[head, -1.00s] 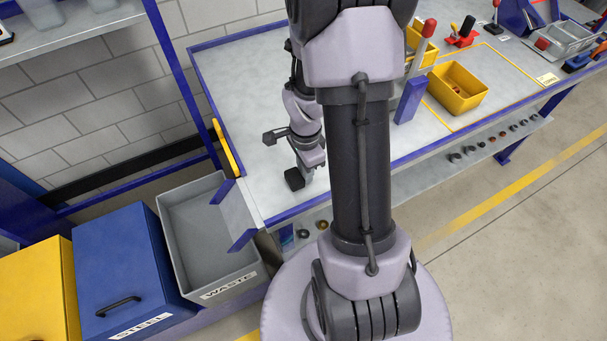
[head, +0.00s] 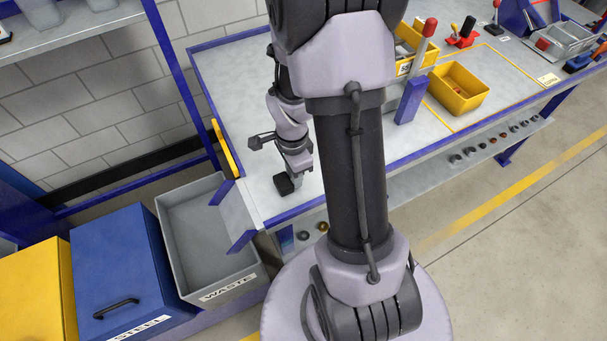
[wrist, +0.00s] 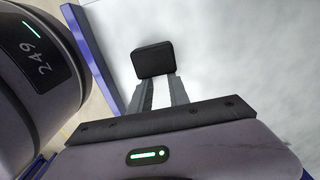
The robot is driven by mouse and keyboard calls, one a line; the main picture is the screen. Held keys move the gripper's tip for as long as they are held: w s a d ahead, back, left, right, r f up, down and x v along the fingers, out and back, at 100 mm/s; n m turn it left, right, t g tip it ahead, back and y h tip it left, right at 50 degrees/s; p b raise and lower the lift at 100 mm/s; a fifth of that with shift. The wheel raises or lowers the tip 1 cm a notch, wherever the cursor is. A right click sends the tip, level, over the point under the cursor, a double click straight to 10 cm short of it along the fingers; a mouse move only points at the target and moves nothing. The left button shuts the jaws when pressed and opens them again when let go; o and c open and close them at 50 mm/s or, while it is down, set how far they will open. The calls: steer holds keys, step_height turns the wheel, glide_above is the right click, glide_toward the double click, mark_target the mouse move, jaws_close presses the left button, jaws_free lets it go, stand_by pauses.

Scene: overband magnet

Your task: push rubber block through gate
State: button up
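The black rubber block (head: 284,184) lies on the grey table near its left front corner. My gripper (head: 296,172) is low over the table, close against the block's right side. In the wrist view the block (wrist: 153,60) is just beyond the fingertips of my gripper (wrist: 160,82). A narrow gap shows between the fingers, but the block hides their tips, so I cannot tell their grip. Two blue angled plates, the upper one (head: 222,192) and the lower one (head: 242,241), flank an opening at the table's left edge, apparently the gate.
The grey WASTE bin (head: 210,285) stands left of the opening, beside the blue STEEL bin (head: 120,265). A yellow bar (head: 228,155) is on the table's left edge. A yellow tray (head: 458,90) and a red-topped blue post (head: 411,100) stand right.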

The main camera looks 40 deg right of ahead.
mark_target(253, 200)
steer(key=shift+w+a+b, duration=0.2)
steer(key=shift+a+b, duration=0.05)
steer(key=shift+a, duration=0.7)
steer(key=shift+w+a+b, duration=0.25)
steer(key=shift+a+b, duration=0.05)
steer(key=shift+a, duration=0.6)
steer(key=shift+w+a+b, duration=0.2)
steer(key=shift+a+b, duration=0.05)
steer(key=shift+a, duration=0.7)
steer(key=shift+a, duration=0.15)
steer(key=shift+w+a+b, duration=0.25)
steer(key=shift+a, duration=0.65)
steer(key=shift+w+a+b, duration=0.2)
steer(key=shift+a, duration=0.65)
steer(key=shift+w+a+b, duration=0.25)
steer(key=shift+a, duration=0.65)
steer(key=shift+a, duration=0.1)
steer(key=d+r+p, duration=0.3)
steer(key=r+p, duration=0.4)
steer(key=r, duration=0.3)
steer(key=shift+s+p, duration=0.3)
steer(key=shift+s, duration=0.1)
